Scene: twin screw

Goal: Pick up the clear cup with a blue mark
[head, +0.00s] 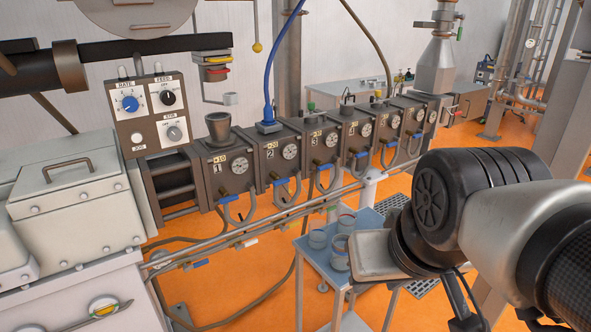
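Several small clear cups stand together on the top of a blue-grey cart at the lower middle of the head view. One is the left cup (318,239), one is the front cup (339,256), and one behind them has a reddish rim (346,222). The left and front cups look bluish at the rim, but the marks are too small to tell apart. My arm comes in from the right and its black and grey end part reaches over the right side of the cart.
The cart top (323,264) has a bare strip at its front left. Orange floor (235,300) is open at left.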

